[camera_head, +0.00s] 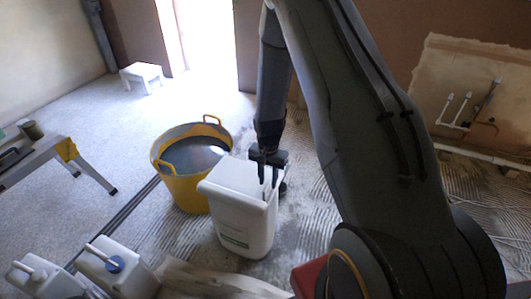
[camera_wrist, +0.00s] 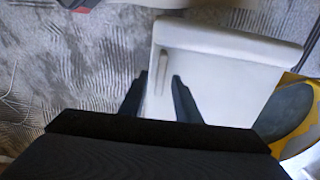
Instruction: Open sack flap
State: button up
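A white, boxy sack (camera_head: 245,225) with a printed label on its front stands upright on the floor, right of the yellow bucket. Its flat top, the flap (camera_head: 240,178), looks closed. In the wrist view the flap (camera_wrist: 225,75) fills the middle, with a thin raised strip (camera_wrist: 164,72) near its left edge. My gripper (camera_head: 268,180) points down at the right edge of the flap. In the wrist view my gripper (camera_wrist: 160,78) has its two fingers apart with the white surface showing between them. I cannot tell whether the fingers touch the flap.
The yellow bucket (camera_head: 180,185) holds grey material and stands close against the sack's left side. White jugs (camera_head: 115,265) stand at the front left. A trestle (camera_head: 65,150) is at the left, and a white stool (camera_head: 141,76) stands farther back. Open floor lies behind the bucket.

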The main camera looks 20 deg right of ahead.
jog(key=s+a+r+n+p, duration=0.2)
jog(key=s+r, duration=0.2)
jog(key=r, duration=0.7)
jog(key=s+a+r+n+p, duration=0.2)
jog(key=s+r, duration=0.3)
jog(key=r, duration=0.6)
jog(key=shift+a, duration=0.15)
